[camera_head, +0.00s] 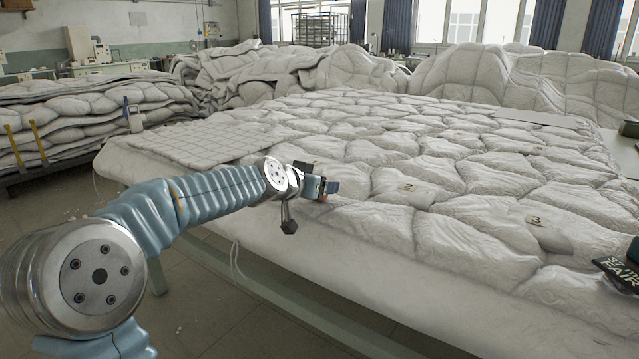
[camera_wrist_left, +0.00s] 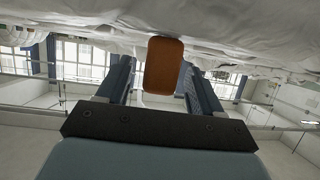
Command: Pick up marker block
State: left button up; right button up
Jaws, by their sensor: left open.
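A small orange-brown block (camera_wrist_left: 164,65), which looks like the marker block, shows in the left wrist view between the two blue fingers of my left gripper (camera_wrist_left: 159,72). The fingers stand apart, with a visible gap on each side of the block. In the head view my left gripper (camera_head: 325,187) is at the near left edge of the quilted duvet (camera_head: 460,150), and a small orange patch of the block (camera_head: 323,192) shows beside its fingers. Whether the block rests on the duvet is hard to tell. My right gripper does not show.
Number tags 2 (camera_head: 408,187) and 3 (camera_head: 535,220) lie on the duvet. A flat quilted piece (camera_head: 205,142) lies at the table's left corner. Duvet heaps (camera_head: 85,115) stand at left and back. A black item with lettering (camera_head: 622,272) is at the right edge.

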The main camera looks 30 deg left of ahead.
pick_arm(q)
jog(key=shift+w+f, duration=0.15)
jog(key=shift+w, duration=0.25)
jog(key=shift+c, duration=0.5)
jog(key=c, duration=1)
jog(key=shift+o, duration=0.2)
